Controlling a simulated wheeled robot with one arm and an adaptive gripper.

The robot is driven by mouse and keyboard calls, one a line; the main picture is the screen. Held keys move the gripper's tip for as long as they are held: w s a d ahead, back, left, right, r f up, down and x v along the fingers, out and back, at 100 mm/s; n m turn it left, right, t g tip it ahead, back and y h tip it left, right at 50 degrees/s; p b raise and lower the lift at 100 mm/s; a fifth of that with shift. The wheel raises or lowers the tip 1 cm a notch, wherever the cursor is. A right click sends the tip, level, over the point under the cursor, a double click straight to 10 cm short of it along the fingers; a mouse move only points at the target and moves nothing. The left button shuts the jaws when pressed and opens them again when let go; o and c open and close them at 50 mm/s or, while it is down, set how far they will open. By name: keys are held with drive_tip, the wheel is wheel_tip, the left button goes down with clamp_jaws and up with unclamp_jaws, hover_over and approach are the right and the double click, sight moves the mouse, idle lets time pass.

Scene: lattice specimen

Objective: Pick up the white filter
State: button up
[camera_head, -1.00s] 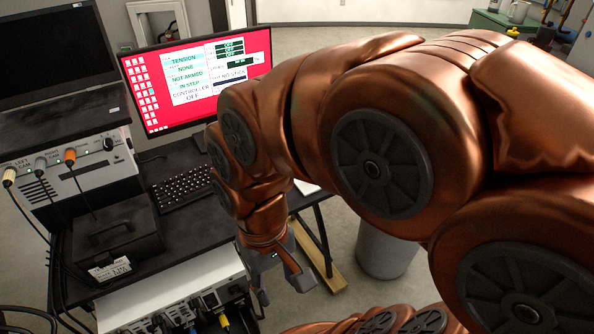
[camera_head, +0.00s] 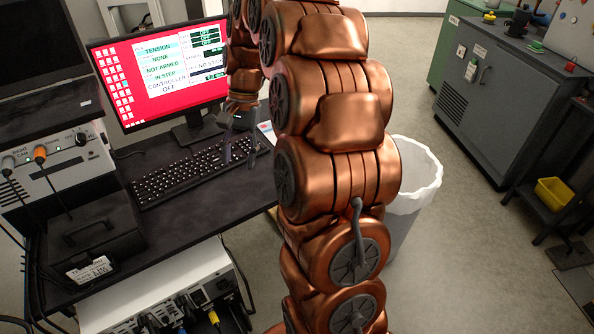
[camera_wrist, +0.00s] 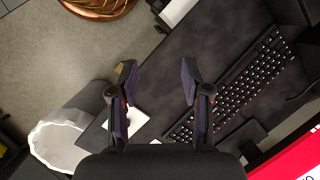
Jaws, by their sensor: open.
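My gripper (camera_head: 240,148) is open and empty above the black desk, by the right end of the keyboard. In the wrist view the two fingers (camera_wrist: 157,70) are spread apart with dark desk surface beyond them. A flat white item (camera_head: 268,132) lies on the desk just right of the gripper, partly hidden by my arm. It also shows in the wrist view (camera_wrist: 133,122), beside and partly behind the left finger. I cannot tell whether it is the white filter. No other filter is clearly visible.
A black keyboard (camera_head: 196,170) lies before a monitor (camera_head: 160,75) with a red screen. A bin with a white liner (camera_head: 418,175) stands right of my arm. A dark box (camera_head: 90,235) sits at the left. Grey cabinets (camera_head: 490,90) stand far right.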

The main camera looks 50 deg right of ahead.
drive_tip(key=w+d+f+m+t+y+b, duration=0.15)
drive_tip(key=d+f+m, duration=0.35)
drive_tip(key=d, duration=0.8)
drive_tip(key=w+d+f+m+b, duration=0.15)
drive_tip(key=d+f+m, duration=0.35)
drive_tip(key=d, duration=0.8)
drive_tip(key=shift+n+t+h, duration=0.25)
drive_tip(key=shift+n, duration=0.15)
drive_tip(key=shift+d+p+x, duration=0.1)
drive_tip(key=shift+p+x, duration=0.6)
drive_tip(key=shift+x, duration=1.5)
drive_tip(key=shift+d+p+x, duration=0.15)
drive_tip(key=shift+p+x, duration=0.5)
drive_tip(key=shift+x, duration=1.55)
drive_tip(key=shift+f, duration=0.1)
clamp_jaws()
